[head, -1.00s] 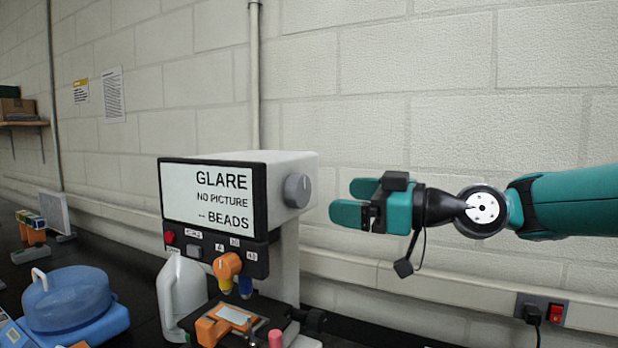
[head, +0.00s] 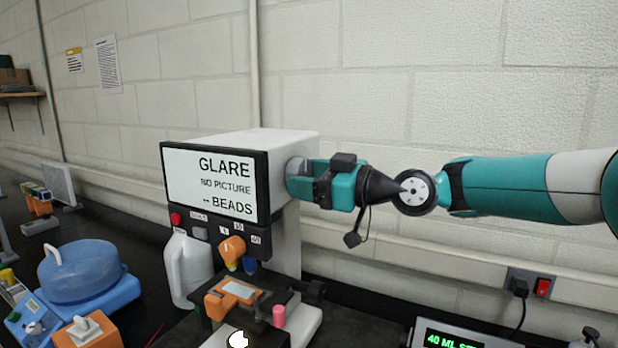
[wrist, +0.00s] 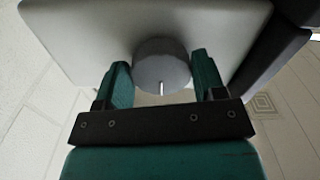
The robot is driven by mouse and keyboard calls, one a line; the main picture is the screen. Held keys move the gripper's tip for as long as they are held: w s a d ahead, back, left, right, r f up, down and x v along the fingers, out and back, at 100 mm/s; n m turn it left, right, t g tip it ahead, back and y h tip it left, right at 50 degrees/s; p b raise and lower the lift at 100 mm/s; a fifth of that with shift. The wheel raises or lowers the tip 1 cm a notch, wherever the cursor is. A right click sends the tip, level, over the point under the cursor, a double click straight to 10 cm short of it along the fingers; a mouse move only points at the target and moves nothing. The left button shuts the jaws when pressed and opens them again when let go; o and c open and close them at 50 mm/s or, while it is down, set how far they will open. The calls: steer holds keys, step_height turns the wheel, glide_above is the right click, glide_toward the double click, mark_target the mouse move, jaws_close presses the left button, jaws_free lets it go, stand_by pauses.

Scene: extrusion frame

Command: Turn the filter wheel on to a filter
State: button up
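The filter wheel is a grey round knob (head: 294,168) on the right side of the white microscope head (head: 240,143). In the wrist view the knob (wrist: 162,62) lies between my two teal fingertips, with a short white mark at its lower edge. My gripper (head: 296,180) is open, its fingers on either side of the knob; I cannot tell whether they touch it. The screen (head: 212,184) reads "GLARE", "NO PICTURE", "-- BEADS". In the head view my fingers partly hide the knob.
Below the screen are an orange objective turret (head: 232,247) and a stage with an orange holder (head: 228,296). A white jug (head: 187,268) stands beside it, and a blue-domed device (head: 80,270) is at left. A readout box (head: 462,338) is front right. The wall is behind.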

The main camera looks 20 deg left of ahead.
steer(key=shift+c, duration=0.3)
steer(key=shift+m, duration=0.4)
steer(key=m, duration=0.5)
steer(key=m+p, duration=0.1)
steer(key=m, duration=0.5)
steer(key=m+p, duration=0.1)
steer(key=m, duration=0.4)
steer(key=shift+s+r+m, duration=0.25)
steer(key=shift+s+m, duration=0.05)
steer(key=shift+m, duration=0.1)
steer(key=o, duration=0.9)
